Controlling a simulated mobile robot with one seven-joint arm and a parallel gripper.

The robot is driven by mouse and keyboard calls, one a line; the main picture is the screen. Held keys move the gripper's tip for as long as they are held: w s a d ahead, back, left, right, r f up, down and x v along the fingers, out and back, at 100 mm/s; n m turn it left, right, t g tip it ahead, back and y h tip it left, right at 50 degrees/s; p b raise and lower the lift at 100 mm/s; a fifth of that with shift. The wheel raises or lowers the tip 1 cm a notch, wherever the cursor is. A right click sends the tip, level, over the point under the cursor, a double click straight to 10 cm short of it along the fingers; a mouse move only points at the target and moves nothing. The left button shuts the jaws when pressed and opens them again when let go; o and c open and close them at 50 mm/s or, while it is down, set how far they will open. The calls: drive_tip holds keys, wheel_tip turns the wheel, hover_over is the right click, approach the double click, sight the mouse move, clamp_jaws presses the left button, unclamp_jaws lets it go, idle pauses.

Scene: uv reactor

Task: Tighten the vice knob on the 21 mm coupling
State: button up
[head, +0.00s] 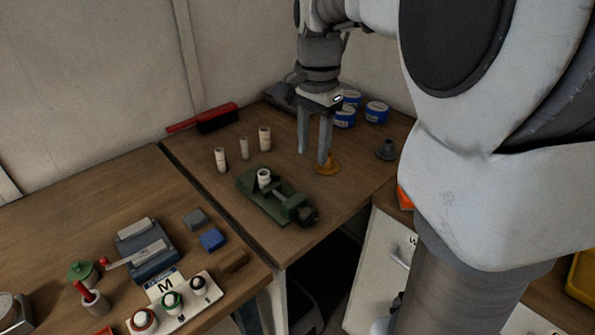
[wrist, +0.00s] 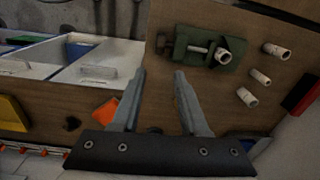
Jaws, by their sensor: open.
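The green vice (head: 285,207) lies on the brown bench, with a white coupling (head: 264,177) standing in its jaws. Its dark knob (head: 309,215) is at the vice's right, near end. In the wrist view the vice (wrist: 232,47) is beyond the fingertips, with the coupling (wrist: 223,57) at its right and the dark knob (wrist: 162,43) at its left end. My gripper (head: 313,156) points down behind the vice, open and empty, apart from the knob. It also shows in the wrist view (wrist: 160,73). The coupling's size cannot be read.
Blue-and-white tins (head: 376,112), a grey piece (head: 386,150) and a red-handled brush (head: 216,118) stand farther back. The bench's front edge is close to the knob.

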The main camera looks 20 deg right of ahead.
drive_tip(key=s+a+r+n+t+p, duration=0.1)
drive_tip(key=s+a+n+t+p, duration=0.1)
drive_tip(key=s+n, duration=0.4)
drive_tip(key=s+a+r+n+t+p, duration=0.2)
drive_tip(key=s+n, duration=0.4)
drive_tip(key=s, duration=0.3)
drive_tip(key=shift+s+a+r+n+t, duration=0.35)
drive_tip(key=shift+a+t, duration=0.25)
drive_tip(key=shift+a, duration=0.7)
drive_tip(key=shift+f, duration=0.1)
drive_tip(key=shift+o, duration=0.5)
drive_tip(key=shift+s, duration=0.1)
